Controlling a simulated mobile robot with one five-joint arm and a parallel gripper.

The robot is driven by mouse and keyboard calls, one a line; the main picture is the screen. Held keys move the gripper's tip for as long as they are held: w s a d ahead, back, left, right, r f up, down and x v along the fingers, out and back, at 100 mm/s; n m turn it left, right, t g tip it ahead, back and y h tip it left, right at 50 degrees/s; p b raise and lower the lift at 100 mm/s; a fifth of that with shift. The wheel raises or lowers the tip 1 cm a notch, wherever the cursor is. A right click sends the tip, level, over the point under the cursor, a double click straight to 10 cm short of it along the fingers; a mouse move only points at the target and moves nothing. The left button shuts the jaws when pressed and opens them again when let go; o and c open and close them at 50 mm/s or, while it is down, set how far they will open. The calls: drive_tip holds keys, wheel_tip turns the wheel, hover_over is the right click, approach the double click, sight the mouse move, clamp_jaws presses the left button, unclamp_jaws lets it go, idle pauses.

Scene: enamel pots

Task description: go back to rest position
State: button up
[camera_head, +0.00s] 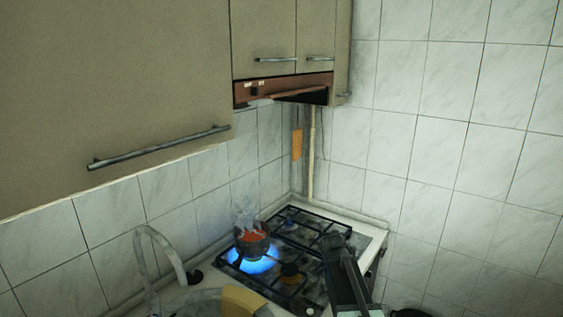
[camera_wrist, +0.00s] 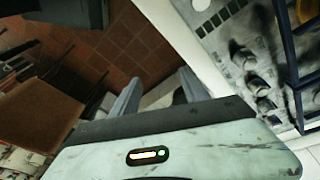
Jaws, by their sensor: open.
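My gripper (camera_head: 343,243) is in the lower right of the head view, in front of the stove's right side, and holds nothing that I can see. In the wrist view its two grey fingers (camera_wrist: 158,82) stand apart with an empty gap over the floor. A small dark pot (camera_head: 252,246) with red contents stands on the stove's left side, apart from my gripper. Blue flame burns under it and steam rises from it.
The stove (camera_head: 372,232) sits in the tiled corner; its knobs (camera_wrist: 257,87) show close to the right of my fingers. A sink tap (camera_head: 160,240) stands at left. Cabinets (camera_head: 150,85) and a hood (camera_head: 285,88) hang above. Brown tiled floor (camera_wrist: 125,45) lies below.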

drive_tip(key=s+a+n+y, duration=0.2)
drive_tip(key=s+a+n, duration=0.1)
drive_tip(key=s+n, duration=0.9)
drive_tip(key=shift+s+a+f+n, duration=0.2)
drive_tip(key=shift+a+f+n, duration=0.05)
drive_tip(key=shift+n, duration=0.35)
